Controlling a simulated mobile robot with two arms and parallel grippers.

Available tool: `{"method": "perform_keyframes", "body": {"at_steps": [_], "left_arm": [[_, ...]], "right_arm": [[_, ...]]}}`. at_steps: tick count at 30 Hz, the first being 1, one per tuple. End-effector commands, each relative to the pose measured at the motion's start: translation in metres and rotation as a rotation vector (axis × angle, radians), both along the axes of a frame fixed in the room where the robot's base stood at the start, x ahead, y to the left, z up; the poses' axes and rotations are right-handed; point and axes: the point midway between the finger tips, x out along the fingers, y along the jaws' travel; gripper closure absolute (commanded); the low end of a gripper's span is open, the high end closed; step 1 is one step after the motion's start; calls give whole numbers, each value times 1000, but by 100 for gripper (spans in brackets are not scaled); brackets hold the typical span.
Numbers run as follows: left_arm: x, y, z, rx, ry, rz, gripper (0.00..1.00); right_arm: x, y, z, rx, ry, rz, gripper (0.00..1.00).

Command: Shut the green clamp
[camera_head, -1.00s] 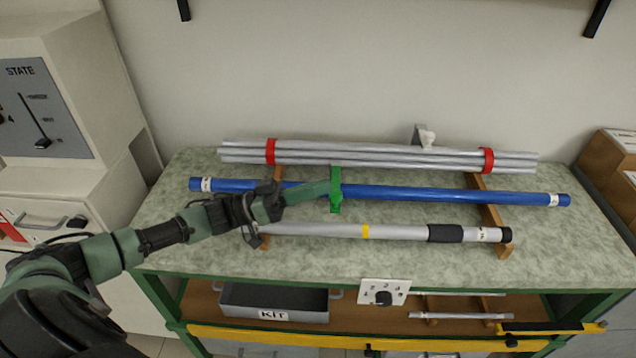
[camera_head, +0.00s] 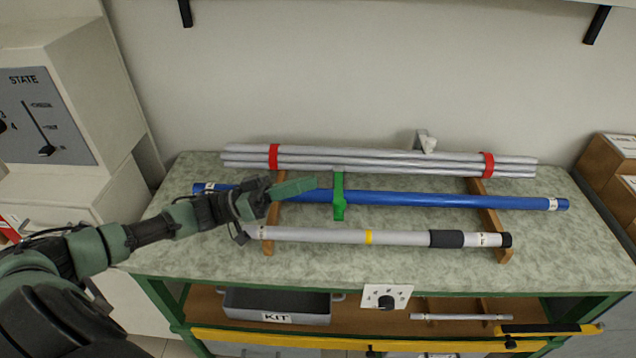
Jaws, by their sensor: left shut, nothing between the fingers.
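The green clamp (camera_head: 339,197) sits across the blue rod (camera_head: 430,200), left of its middle, as a narrow upright band reaching above and below the rod. I cannot tell from here whether its jaw is fully shut. My left gripper (camera_head: 314,183) comes in from the left, over the blue rod's left part. Its green fingers are together and empty, pointing at the clamp, with a small gap between tips and clamp. The fingers and wrist hide part of the blue rod. My right gripper is not in view.
A bundle of grey rods (camera_head: 380,160) with red bands lies behind, and a grey rod (camera_head: 400,237) with a yellow band in front. Wooden supports (camera_head: 493,222) carry the rods. A KIT bin (camera_head: 277,305) stands on the lower shelf. The table's front right is clear.

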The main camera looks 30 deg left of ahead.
Motion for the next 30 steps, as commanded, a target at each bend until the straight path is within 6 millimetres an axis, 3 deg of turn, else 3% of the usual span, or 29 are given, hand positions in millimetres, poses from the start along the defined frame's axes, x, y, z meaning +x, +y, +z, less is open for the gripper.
{"method": "perform_keyframes", "body": {"at_steps": [6, 12, 30], "left_arm": [[-20, 34, -16, 4, 0, 2, 100], [-29, 49, -20, 2, -2, -1, 100], [-30, 51, -19, 0, -2, 0, 100]], "right_arm": [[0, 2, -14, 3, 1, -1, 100], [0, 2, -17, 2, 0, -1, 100], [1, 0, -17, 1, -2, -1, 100]]}}
